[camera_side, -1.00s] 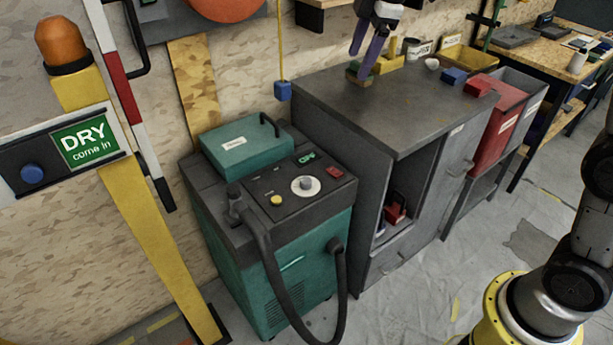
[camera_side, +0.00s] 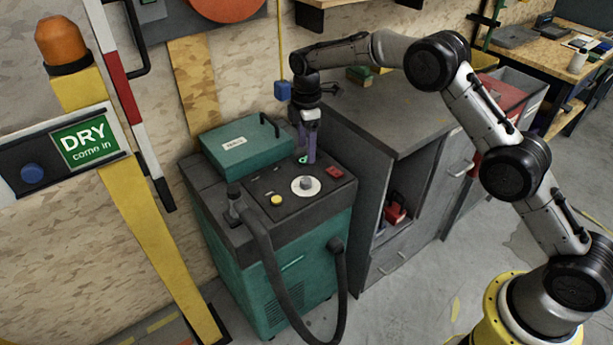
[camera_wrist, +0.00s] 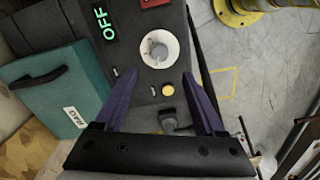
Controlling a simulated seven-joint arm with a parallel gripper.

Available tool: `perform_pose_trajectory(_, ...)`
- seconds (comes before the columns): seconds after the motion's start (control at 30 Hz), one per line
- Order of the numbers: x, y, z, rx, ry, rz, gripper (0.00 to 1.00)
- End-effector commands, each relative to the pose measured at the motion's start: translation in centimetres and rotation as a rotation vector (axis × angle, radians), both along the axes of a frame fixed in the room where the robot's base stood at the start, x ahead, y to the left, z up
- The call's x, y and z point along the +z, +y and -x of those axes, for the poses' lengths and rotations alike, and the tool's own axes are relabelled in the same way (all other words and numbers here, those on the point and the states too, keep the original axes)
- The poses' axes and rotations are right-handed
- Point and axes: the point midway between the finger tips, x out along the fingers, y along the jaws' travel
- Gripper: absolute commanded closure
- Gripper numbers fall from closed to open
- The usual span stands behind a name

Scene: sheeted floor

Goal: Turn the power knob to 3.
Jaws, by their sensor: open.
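The power knob (camera_side: 306,183) is a grey knob on a white round dial, on the dark top panel of the green machine (camera_side: 270,270). In the wrist view the knob (camera_wrist: 158,50) lies ahead of the fingertips, with a green "OFF" display (camera_wrist: 104,22) beside it. My gripper (camera_side: 308,160) points down above the back of the panel, close behind the knob and apart from it. In the wrist view my gripper (camera_wrist: 160,90) has its two purple fingers spread wide with nothing between them. The dial marks are too small to read.
A yellow button (camera_side: 276,201) and a red switch (camera_side: 335,172) flank the knob. A teal lidded box (camera_side: 245,145) stands to the left. A black hose (camera_side: 262,240) rises at the panel's front left. A grey cabinet (camera_side: 400,120) stands to the right.

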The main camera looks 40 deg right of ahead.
Motion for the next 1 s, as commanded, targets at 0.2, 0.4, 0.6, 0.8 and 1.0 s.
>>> perform_pose_trajectory(0.2,-4.5,0.0,0.1,0.0,0.004,0.0,0.29)
perform_pose_trajectory(0.4,-8.0,0.0,0.1,-0.001,0.002,0.0,0.29)
perform_pose_trajectory(0.6,-10.2,0.0,0.0,-0.001,0.0,0.0,0.29)
perform_pose_trajectory(0.8,-10.8,0.0,0.0,-0.001,-0.001,-0.001,0.29)
perform_pose_trajectory(1.0,-10.7,0.0,0.0,-0.001,-0.001,-0.001,0.29)
